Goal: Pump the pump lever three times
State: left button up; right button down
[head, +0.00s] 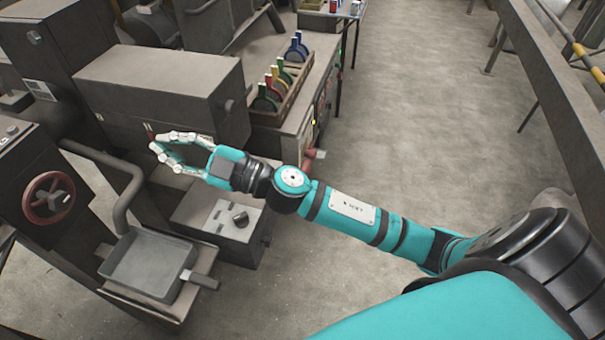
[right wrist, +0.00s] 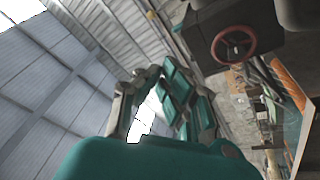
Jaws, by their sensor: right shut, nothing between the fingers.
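My right gripper (head: 157,146) reaches across from the right in the head view. Its fingertips are together, with nothing between them. In the head view it appears in front of a large grey box-shaped machine housing (head: 165,85); I cannot tell whether it touches it. In the right wrist view the gripper (right wrist: 150,75) points up toward the roof. A short red grip (head: 315,154) shows just beyond my right forearm, beside the bench. It may be the pump lever, but I cannot tell. My left gripper is out of view.
A red handwheel (head: 48,198) is on the left machine and also shows in the right wrist view (right wrist: 234,44). A grey pan (head: 150,263) stands below a bent pipe. A low box with a black knob (head: 240,218) lies under my arm.

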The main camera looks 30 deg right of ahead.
jog(key=s+a+f+n+g+y, duration=0.2)
jog(key=a+n+g+y, duration=0.1)
jog(key=n+g, duration=0.45)
jog(key=g+h, duration=0.9)
jog(key=h, duration=0.8)
send_over(304, 171)
jog(key=d, duration=0.1)
jog(key=shift+m, duration=0.45)
jog(key=f, duration=1.1)
jog(key=shift+w+f, duration=0.3)
jog(key=shift+f, duration=0.05)
jog(key=shift+f, duration=0.1)
jog(key=f+b, duration=0.1)
jog(key=f, duration=0.1)
jog(key=f+b, duration=0.4)
jog(key=f, duration=0.1)
jog(key=shift+s+a, duration=0.2)
jog(key=shift+a, duration=0.15)
